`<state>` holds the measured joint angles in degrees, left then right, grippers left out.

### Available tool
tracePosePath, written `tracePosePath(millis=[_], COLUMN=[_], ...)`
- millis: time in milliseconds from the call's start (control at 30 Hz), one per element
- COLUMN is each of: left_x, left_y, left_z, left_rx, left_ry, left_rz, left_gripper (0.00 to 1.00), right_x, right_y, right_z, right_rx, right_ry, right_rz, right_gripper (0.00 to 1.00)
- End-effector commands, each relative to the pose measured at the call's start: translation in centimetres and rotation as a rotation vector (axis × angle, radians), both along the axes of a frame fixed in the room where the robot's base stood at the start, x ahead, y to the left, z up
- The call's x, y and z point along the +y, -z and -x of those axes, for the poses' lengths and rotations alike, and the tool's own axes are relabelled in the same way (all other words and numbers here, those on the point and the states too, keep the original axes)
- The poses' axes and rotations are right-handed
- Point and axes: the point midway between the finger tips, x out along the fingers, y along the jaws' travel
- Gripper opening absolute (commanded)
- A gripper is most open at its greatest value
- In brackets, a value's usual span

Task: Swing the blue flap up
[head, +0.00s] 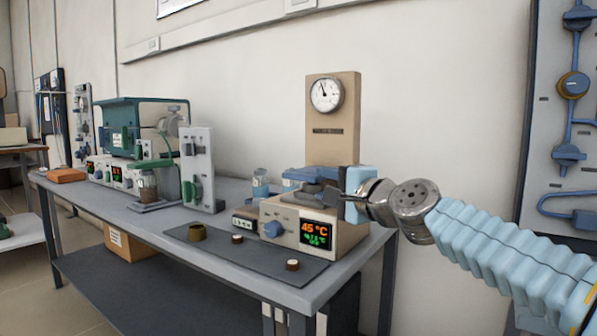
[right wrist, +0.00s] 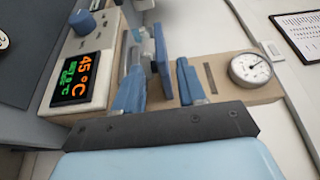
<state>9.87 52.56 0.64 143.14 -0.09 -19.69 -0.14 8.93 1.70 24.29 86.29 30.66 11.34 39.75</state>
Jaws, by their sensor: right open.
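The blue flap (head: 304,173) lies about level on top of the beige device (head: 283,222) with the lit 45 °C display. It also shows in the right wrist view (right wrist: 162,52), edge-on, between and beyond my two fingers. My right gripper (head: 330,190) is at the device's right side, near the flap's right end. In the right wrist view its fingers (right wrist: 158,70) are spread apart, one on each side of the flap's line, with nothing clearly held. Whether a finger touches the flap, I cannot tell. My left gripper is out of view.
A beige column with a round gauge (head: 326,95) stands behind the device. A wall panel with blue valves (head: 570,120) is at right.

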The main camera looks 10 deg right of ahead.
Motion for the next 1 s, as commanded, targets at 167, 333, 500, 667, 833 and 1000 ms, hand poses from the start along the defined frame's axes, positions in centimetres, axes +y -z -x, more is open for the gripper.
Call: tracePosePath(millis=[167,333,500,667,833,1000], left_x=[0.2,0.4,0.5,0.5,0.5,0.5], left_y=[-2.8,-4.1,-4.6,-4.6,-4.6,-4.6], left_z=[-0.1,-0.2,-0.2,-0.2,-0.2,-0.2], left_rx=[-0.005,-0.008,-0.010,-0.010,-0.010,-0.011], left_ry=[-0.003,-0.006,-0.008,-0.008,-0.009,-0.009], left_rz=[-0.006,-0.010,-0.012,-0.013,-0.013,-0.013], left_gripper=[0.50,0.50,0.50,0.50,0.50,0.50], right_x=[1.9,3.0,3.6,3.8,3.8,3.8], right_y=[-0.6,-0.4,-0.2,0.0,0.0,0.0], right_z=[-4.0,-7.0,-8.6,-9.0,-8.9,-8.9], right_rx=[0.003,0.001,0.000,0.000,0.000,0.000], right_ry=[-0.005,-0.003,-0.001,-0.001,-0.001,-0.001], right_rz=[0.000,-0.001,0.000,0.001,0.001,0.001], right_gripper=[0.40,0.40,0.40,0.40,0.40,0.16])
